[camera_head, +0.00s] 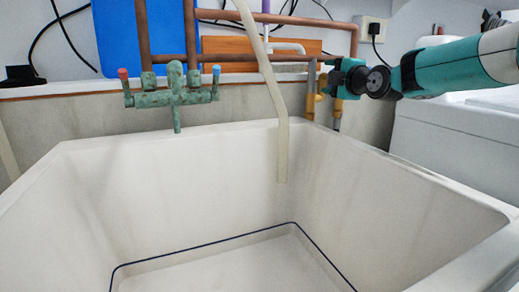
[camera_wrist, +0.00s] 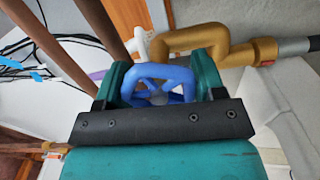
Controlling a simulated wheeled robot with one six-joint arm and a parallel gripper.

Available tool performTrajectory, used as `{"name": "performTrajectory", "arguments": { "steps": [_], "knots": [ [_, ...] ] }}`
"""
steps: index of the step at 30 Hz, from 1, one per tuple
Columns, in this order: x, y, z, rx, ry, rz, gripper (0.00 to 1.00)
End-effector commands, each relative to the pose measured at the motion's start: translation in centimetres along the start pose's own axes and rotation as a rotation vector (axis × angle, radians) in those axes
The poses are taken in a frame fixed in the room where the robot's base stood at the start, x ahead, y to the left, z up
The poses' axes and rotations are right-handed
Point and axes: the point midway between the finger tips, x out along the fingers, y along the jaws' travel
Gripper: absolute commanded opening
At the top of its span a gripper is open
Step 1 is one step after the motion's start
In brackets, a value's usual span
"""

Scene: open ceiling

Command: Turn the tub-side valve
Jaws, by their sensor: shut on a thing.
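The valve by the tub has a brass body (camera_wrist: 220,48), with a round blue handle (camera_wrist: 160,78) in front of it in the wrist view. In the head view the brass body (camera_head: 311,98) stands at the back right rim of the tub (camera_head: 345,150). My gripper (camera_head: 330,77) reaches it from the right. In the wrist view its teal fingers (camera_wrist: 162,82) sit on either side of the blue handle and are shut on it. The black gripper plate hides the near part of the handle. In the head view my gripper covers the handle.
A green corroded faucet (camera_head: 175,97) with red and blue knobs stands at the back of the tub. A pale hose (camera_head: 268,75) hangs into the tub. Copper pipes (camera_head: 190,40) run behind. A white appliance (camera_head: 450,135) stands at right. The tub's inside is otherwise clear.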

Motion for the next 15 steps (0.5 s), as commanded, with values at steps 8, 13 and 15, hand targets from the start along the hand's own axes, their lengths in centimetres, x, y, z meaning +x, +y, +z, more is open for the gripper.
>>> {"name": "performTrajectory", "arguments": {
  "steps": [8,13,15],
  "knots": [
    [0.01,-0.27,-0.15,-0.075,0.004,0.001,0.35],
    [0.01,-0.32,-0.14,-0.149,0.004,0.001,0.35],
    [0.02,-0.34,-0.14,-0.18,0.004,0.001,0.35]
  ]
}}
